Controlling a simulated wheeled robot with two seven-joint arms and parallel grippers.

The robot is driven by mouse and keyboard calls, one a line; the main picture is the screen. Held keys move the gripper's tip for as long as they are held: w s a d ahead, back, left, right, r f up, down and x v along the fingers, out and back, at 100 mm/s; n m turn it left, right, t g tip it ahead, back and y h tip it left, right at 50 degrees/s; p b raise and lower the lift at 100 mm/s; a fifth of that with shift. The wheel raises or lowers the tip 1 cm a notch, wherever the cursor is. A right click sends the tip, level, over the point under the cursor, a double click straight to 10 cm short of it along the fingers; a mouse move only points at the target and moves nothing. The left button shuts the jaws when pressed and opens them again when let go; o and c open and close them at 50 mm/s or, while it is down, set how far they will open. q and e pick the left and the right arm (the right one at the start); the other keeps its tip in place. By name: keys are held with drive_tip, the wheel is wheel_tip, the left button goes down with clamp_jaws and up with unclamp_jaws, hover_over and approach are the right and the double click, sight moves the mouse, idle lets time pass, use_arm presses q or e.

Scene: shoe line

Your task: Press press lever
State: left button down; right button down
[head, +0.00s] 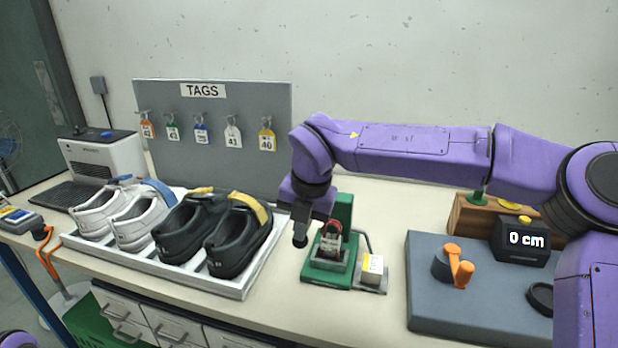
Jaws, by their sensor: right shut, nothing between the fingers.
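The green press (342,212) stands on the bench near the middle of the head view. A thin grey bent bar (369,244) shows at its right side; I cannot tell whether this is the press lever. A red part and a small pale block sit at the front of the press. My right arm reaches in from the right, and my right gripper (300,240) points down just left of the press, shut and empty. The gripper and wrist hide part of the view left of the press. I cannot tell whether the gripper touches it. My left gripper is out of view.
A white tray (243,287) with white and black shoes stands left of the gripper. A tag board (225,95) stands behind.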

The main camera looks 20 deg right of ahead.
drive_tip(key=shift+s+f, duration=0.25)
drive_tip(key=shift+f, duration=0.35)
drive_tip(key=a+p+v, duration=0.1)
drive_tip(key=p+v, duration=0.1)
drive_tip(key=v, duration=1.3)
drive_tip(key=shift+d, duration=0.15)
